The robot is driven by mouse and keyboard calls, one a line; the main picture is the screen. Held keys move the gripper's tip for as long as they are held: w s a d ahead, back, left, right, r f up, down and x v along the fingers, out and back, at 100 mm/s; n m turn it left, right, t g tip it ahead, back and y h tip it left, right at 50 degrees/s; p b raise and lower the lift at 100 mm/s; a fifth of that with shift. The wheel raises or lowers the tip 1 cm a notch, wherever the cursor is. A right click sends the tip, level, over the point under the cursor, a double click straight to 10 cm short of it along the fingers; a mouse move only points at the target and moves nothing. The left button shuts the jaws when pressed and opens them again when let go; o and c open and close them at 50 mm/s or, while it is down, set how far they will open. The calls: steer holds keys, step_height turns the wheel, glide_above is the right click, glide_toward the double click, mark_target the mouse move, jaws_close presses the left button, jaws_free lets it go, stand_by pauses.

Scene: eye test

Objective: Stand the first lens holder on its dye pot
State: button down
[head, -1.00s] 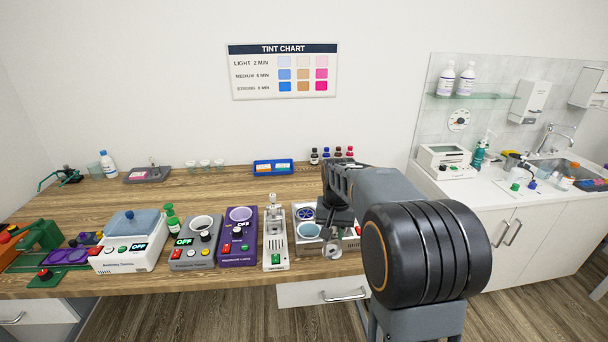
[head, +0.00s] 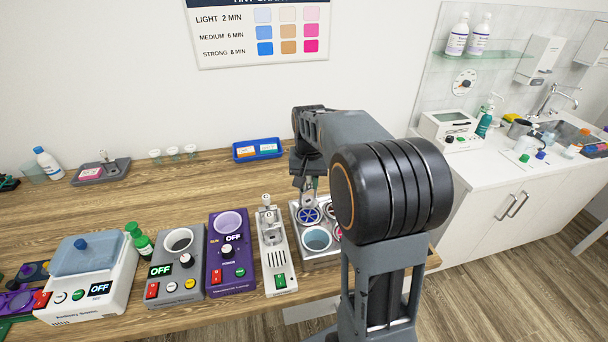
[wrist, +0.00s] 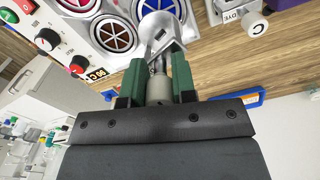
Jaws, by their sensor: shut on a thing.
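My gripper (head: 308,188) is over the back left of the dye bath unit (head: 299,246). In the wrist view its two green fingers (wrist: 157,78) are shut on the grey metal stem of a lens holder (wrist: 158,62). The holder's wider end reaches out past the fingertips, close to the blue spoked pot (wrist: 158,6) and partly in front of it. That blue pot also shows in the head view (head: 309,216), just below the gripper. I cannot tell whether holder and pot touch. A brown-red spoked pot (wrist: 115,36) lies beside it.
An open pot with pale blue liquid (head: 317,239) is at the unit's front. Left of the unit stand a grey instrument (head: 278,262), a purple machine (head: 229,272) and a grey machine (head: 178,267). A blue tray (head: 257,150) lies behind. Bare wood is free at the back left.

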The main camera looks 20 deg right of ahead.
steer(key=shift+s+f+b, duration=0.1)
steer(key=shift+f+b, duration=1.65)
steer(key=shift+f, duration=0.6)
steer(key=shift+s+f, duration=0.1)
steer(key=shift+f, duration=0.15)
steer(key=c, duration=0.8)
jaws_free()
steer(key=shift+c, duration=0.2)
steer(key=shift+o, duration=0.4)
steer(key=shift+o, duration=1.2)
steer(key=shift+r+p, duration=2.5)
steer(key=shift+r, duration=0.55)
